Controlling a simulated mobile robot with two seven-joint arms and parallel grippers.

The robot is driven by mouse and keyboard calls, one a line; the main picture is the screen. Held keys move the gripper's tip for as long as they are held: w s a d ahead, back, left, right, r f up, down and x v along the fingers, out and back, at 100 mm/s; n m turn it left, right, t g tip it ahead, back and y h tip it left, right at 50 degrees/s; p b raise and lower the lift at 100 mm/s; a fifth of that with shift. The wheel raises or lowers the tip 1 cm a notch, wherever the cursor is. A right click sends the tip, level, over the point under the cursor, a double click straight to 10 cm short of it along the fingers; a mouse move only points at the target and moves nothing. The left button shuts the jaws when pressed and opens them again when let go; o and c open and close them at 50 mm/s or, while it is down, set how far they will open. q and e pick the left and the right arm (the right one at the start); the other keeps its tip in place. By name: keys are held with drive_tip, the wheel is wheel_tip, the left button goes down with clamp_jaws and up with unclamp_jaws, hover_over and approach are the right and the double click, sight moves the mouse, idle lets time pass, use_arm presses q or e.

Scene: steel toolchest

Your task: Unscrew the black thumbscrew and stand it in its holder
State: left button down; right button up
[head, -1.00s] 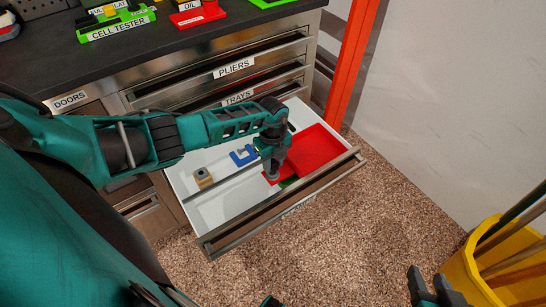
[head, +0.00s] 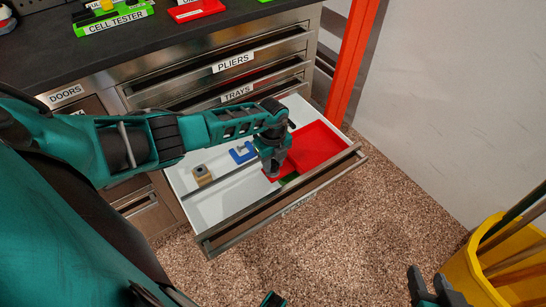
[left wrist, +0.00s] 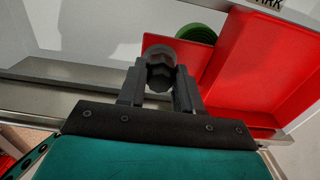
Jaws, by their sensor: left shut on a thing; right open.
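A dark, faceted knob, which looks like the black thumbscrew (left wrist: 160,68), sits between the fingertips of my left gripper (left wrist: 158,88) in the left wrist view. In the head view my left gripper (head: 272,172) points down into the open drawer, over the front left part of the red tray (head: 318,150), and hides the thumbscrew. A round green piece (left wrist: 197,33) shows just beyond the knob in the left wrist view; whether it is the holder I cannot tell. My right gripper (head: 428,282) is open and empty, low over the floor, away from the drawer.
The open white drawer (head: 220,205) also holds a blue clamp-like piece (head: 243,153) and a tan block (head: 203,175) with a grey top. The drawer's metal front rail (head: 285,205) runs close by my left gripper. A yellow bucket (head: 480,265) stands at the right.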

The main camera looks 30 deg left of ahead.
use_arm(q)
drive_tip(key=shift+s+f, duration=0.1)
use_arm(e)
drive_tip(key=shift+f, duration=0.1)
use_arm(q)
drive_tip(key=c, duration=0.7)
unclamp_jaws()
drive_tip(key=shift+r+p, duration=0.55)
drive_tip(key=shift+r, duration=0.05)
wheel_tip(320, 180, up, 5)
drive_tip(key=p, duration=0.5)
drive_tip(key=shift+r, duration=0.2)
wheel_tip(320, 180, up, 2)
drive_tip(key=p, duration=0.2)
drive_tip(key=shift+r+p, duration=0.25)
drive_tip(key=shift+p, duration=0.15)
use_arm(e)
drive_tip(key=shift+h, duration=0.7)
drive_tip(key=d, duration=0.1)
drive_tip(key=s+d+r, duration=0.2)
drive_tip(key=d, duration=0.1)
drive_tip(key=shift+d, duration=0.1)
